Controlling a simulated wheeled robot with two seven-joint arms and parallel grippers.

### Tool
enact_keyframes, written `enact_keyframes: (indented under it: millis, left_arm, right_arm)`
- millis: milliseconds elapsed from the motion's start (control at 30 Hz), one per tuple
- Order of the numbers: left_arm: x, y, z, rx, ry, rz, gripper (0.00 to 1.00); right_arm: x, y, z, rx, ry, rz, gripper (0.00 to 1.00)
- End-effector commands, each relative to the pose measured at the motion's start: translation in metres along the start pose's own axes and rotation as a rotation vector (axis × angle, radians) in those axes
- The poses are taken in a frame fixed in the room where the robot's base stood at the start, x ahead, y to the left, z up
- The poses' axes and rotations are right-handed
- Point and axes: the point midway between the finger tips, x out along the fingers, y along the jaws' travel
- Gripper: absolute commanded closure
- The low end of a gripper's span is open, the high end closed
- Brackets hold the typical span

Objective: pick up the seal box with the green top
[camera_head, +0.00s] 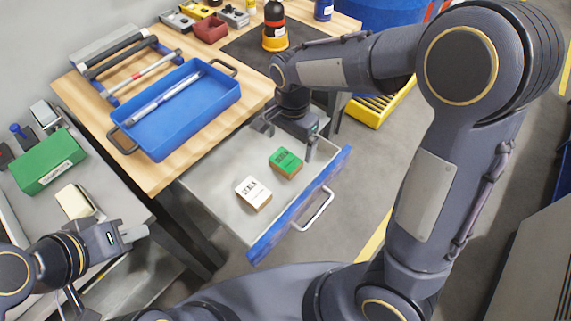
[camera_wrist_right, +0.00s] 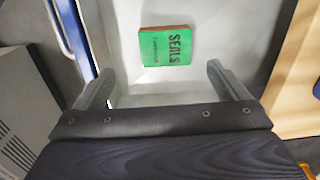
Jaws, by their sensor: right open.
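The seal box with the green top (camera_head: 286,162) sits in an open grey drawer (camera_head: 222,172). A similar box with a white top (camera_head: 253,193) lies in the drawer to its left and nearer the front. In the right wrist view the green seal box (camera_wrist_right: 165,46), marked "SEALS", lies ahead of the fingertips. My right gripper (camera_head: 291,143) is over the drawer beside the green box; its two fingers (camera_wrist_right: 160,80) are apart with nothing between them. My left gripper (camera_head: 136,235) is at the lower left, away from the drawer; its jaw state is unclear.
The drawer's blue front (camera_head: 298,207) has a metal handle (camera_head: 314,210). A blue tray (camera_head: 187,113) stands on the wooden bench above the drawer. A green case (camera_head: 47,162) lies on the grey surface at left. A yellow step (camera_head: 380,104) stands beyond the drawer.

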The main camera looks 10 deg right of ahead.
Motion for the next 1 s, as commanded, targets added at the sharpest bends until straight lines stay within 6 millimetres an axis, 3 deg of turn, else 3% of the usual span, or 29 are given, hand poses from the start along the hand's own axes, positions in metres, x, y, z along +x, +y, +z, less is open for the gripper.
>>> enact_keyframes:
  millis: [133, 700, 1000]
  left_arm:
    - [0.002, -0.001, 0.001, 0.000, 0.000, 0.000, 0.78]
    - [0.007, -0.003, 0.004, 0.000, 0.000, 0.000, 0.78]
    - [0.007, -0.003, 0.004, 0.000, 0.000, 0.000, 0.78]
  right_arm:
    - [0.012, -0.008, 0.001, 0.027, 0.023, 0.024, 0.06]
    - [0.082, -0.008, 0.000, 0.030, 0.023, 0.026, 0.06]
    - [0.087, -0.009, 0.000, 0.030, 0.023, 0.022, 0.06]
